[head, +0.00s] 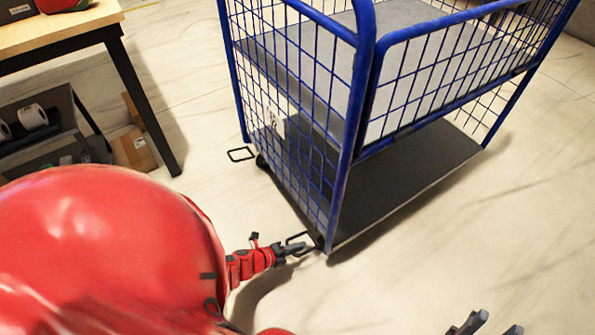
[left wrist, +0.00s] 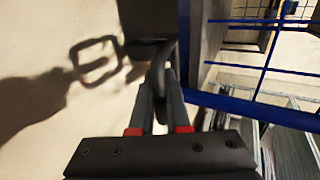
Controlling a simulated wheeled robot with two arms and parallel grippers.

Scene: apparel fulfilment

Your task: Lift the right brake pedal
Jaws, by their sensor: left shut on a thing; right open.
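A blue wire-mesh cart (head: 345,130) stands on the floor with two dark loop-shaped brake pedals. The right brake pedal (head: 298,238) sits low at the cart's near corner by a wheel. The other pedal (head: 240,154) juts out at the far left corner and is free. My left gripper (head: 288,249) is shut on the right pedal. In the left wrist view the fingers (left wrist: 160,95) close around the pedal's dark bar (left wrist: 160,62). My right gripper (head: 485,325) is open and empty at the bottom edge, apart from the cart.
A wooden-topped table (head: 60,30) with black legs stands at the upper left. A cardboard box (head: 133,150) and dark bins lie under it. The cart's dark lower shelf (head: 400,175) is empty. Pale floor is clear to the right and between table and cart.

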